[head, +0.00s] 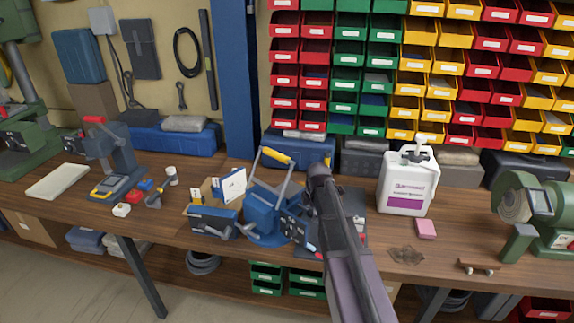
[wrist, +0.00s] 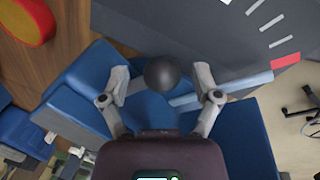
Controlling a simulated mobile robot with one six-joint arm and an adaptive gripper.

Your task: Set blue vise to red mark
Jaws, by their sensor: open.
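The blue vise (head: 264,214) stands on the wooden bench in the head view, partly behind my arm. Its blue body (wrist: 240,135) fills much of the wrist view. A round black knob (wrist: 162,73) lies between the fingertips of my gripper (wrist: 161,76). The fingers are open, one on each side of the knob; I cannot tell whether they touch it. A pale blue bar (wrist: 225,88) runs right from near the knob. The red mark (wrist: 285,61) sits at the right edge of a dark grey plate with white ticks (wrist: 262,22), beyond the bar's end.
A red and yellow round part (wrist: 25,20) is at the wrist view's upper left. A white jug (head: 407,184) and pink block (head: 426,229) stand right of my arm. An open box (head: 212,218) is left of the vise. Colored bins (head: 345,65) line the back.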

